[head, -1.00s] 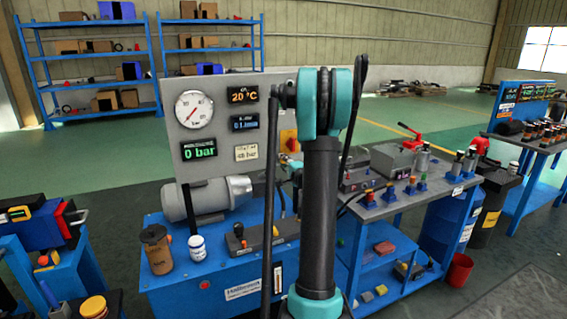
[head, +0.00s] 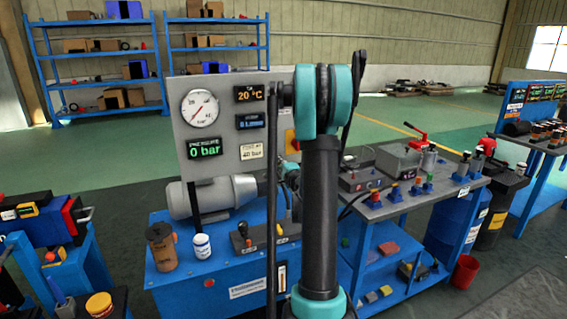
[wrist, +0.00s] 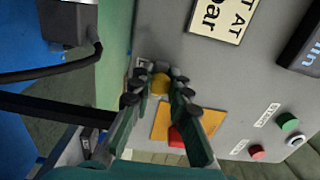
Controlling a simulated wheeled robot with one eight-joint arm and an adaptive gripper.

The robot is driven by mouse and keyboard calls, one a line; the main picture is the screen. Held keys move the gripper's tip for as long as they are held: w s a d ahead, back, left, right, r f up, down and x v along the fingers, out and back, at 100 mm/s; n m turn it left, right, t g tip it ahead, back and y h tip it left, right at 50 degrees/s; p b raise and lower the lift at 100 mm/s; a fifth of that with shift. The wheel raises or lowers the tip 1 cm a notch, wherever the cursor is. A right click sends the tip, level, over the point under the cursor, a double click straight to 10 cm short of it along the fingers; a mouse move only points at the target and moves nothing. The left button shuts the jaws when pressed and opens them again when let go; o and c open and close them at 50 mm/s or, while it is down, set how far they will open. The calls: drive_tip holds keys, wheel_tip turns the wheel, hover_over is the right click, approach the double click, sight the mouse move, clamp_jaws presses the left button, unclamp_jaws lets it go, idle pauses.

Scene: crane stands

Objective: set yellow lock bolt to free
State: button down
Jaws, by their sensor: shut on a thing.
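The yellow lock bolt (wrist: 160,84) shows in the wrist view as a small yellow knob on the grey panel (wrist: 190,70). My gripper (wrist: 158,72) is closed around it, one dark finger on each side. The fingers cover part of the bolt, so its exact position cannot be read. Just below it is a yellow-orange plate (wrist: 201,121) with a red part (wrist: 176,137), partly behind the right finger. In the head view my arm hides the gripper and the bolt.
Red (wrist: 257,152) and green (wrist: 288,121) buttons sit on the panel at the right. A black cable (wrist: 70,72) runs at the left. In the head view, the panel's gauge (head: 200,108) and displays face me; a bench (head: 385,205) with valves stands to the right.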

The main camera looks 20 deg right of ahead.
drive_tip(key=shift+a, duration=0.15)
drive_tip(key=c, duration=1.4)
unclamp_jaws()
drive_tip(key=shift+s, duration=0.1)
drive_tip(key=s, duration=1.2)
drive_tip(key=shift+d, duration=0.2)
